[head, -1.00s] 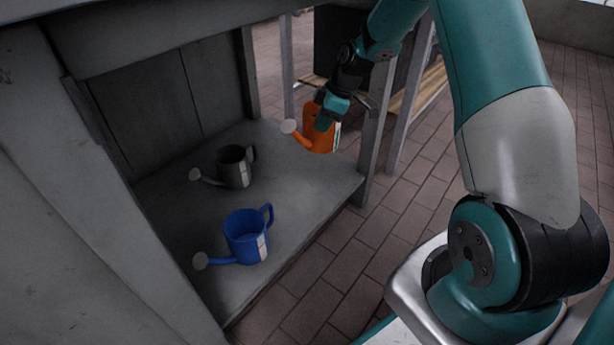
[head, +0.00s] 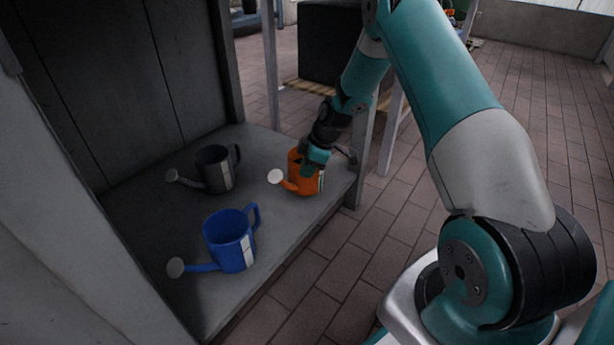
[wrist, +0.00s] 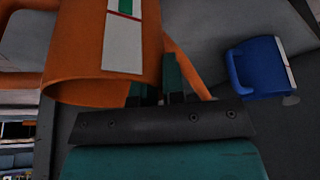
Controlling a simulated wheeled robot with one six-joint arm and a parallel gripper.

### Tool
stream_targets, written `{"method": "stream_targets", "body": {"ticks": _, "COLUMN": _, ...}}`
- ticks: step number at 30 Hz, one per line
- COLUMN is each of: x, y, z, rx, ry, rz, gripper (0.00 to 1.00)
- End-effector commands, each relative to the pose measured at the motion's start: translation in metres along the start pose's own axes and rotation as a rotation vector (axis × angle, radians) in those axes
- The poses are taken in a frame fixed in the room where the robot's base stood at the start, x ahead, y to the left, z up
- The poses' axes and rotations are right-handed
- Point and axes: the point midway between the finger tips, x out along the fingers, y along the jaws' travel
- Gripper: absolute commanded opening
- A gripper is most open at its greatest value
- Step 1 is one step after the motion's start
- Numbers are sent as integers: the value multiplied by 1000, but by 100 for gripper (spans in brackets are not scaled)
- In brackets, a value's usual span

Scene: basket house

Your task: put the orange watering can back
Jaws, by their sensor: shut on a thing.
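The orange watering can (head: 304,181) is at the right end of the grey shelf (head: 285,222), upright, its spout pointing left. My gripper (head: 316,157) is shut on the can at its upper right side. I cannot tell whether the can's base touches the shelf. In the wrist view the orange can (wrist: 110,55) fills the upper left with its white label, and my gripper (wrist: 172,85) is against it. The can's handle is mostly hidden by the gripper in the head view.
A dark grey watering can (head: 214,169) stands to the left on the shelf. A blue watering can (head: 229,240) stands nearer the front; it also shows in the wrist view (wrist: 258,68). A wooden post (head: 363,150) rises just right of the orange can.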

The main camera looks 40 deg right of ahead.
Motion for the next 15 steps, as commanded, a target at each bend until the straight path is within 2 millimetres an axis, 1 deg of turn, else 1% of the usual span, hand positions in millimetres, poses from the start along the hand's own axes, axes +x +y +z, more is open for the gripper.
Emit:
{"method": "stream_targets", "body": {"ticks": 1, "x": 9, "y": 1, "z": 3, "rx": -1, "ry": 1, "rz": 3, "gripper": 0}}
{"method": "stream_targets", "body": {"ticks": 2, "x": 10, "y": 1, "z": 4, "rx": -1, "ry": 2, "rz": 3, "gripper": 0}}
{"method": "stream_targets", "body": {"ticks": 10, "x": 9, "y": 1, "z": 4, "rx": -1, "ry": 2, "rz": 4, "gripper": 0}}
{"method": "stream_targets", "body": {"ticks": 11, "x": 9, "y": 0, "z": 5, "rx": 1, "ry": 0, "rz": 1, "gripper": 17}}
{"method": "stream_targets", "body": {"ticks": 12, "x": 9, "y": 0, "z": 4, "rx": 1, "ry": 0, "rz": 1, "gripper": 26}}
{"method": "stream_targets", "body": {"ticks": 13, "x": 9, "y": 0, "z": 4, "rx": 1, "ry": 0, "rz": 1, "gripper": 33}}
{"method": "stream_targets", "body": {"ticks": 14, "x": 9, "y": 0, "z": 4, "rx": 1, "ry": 0, "rz": 1, "gripper": 36}}
{"method": "stream_targets", "body": {"ticks": 15, "x": 9, "y": 0, "z": 4, "rx": 1, "ry": 0, "rz": 1, "gripper": 36}}
